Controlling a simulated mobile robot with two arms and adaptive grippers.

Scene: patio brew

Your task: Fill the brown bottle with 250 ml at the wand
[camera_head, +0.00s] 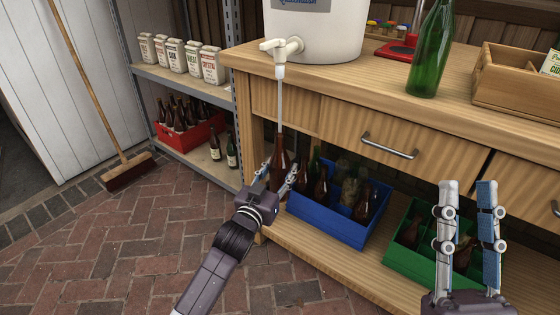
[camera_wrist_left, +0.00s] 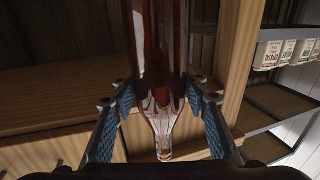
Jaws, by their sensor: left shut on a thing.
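My left gripper (camera_head: 281,172) is shut on a brown bottle (camera_head: 279,153), which stands roughly upright in front of the bench. The bottle also shows large between the fingers in the left wrist view (camera_wrist_left: 160,50). A thin white wand (camera_head: 280,100) hangs from the tap (camera_head: 281,47) of a white bucket (camera_head: 318,35). The wand's lower end meets the bottle's mouth; how deep it sits inside is hard to tell. The liquid level inside the brown glass cannot be made out. My right gripper (camera_head: 467,187) is open and empty, at the lower right.
A blue crate (camera_head: 322,228) and a green crate (camera_head: 402,264) with bottles stand on the bench's lower shelf. A green bottle (camera_head: 430,55), a red device (camera_head: 396,50) and a wooden box (camera_head: 510,95) are on the bench top. A broom (camera_head: 128,170) leans at left. The brick floor is clear.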

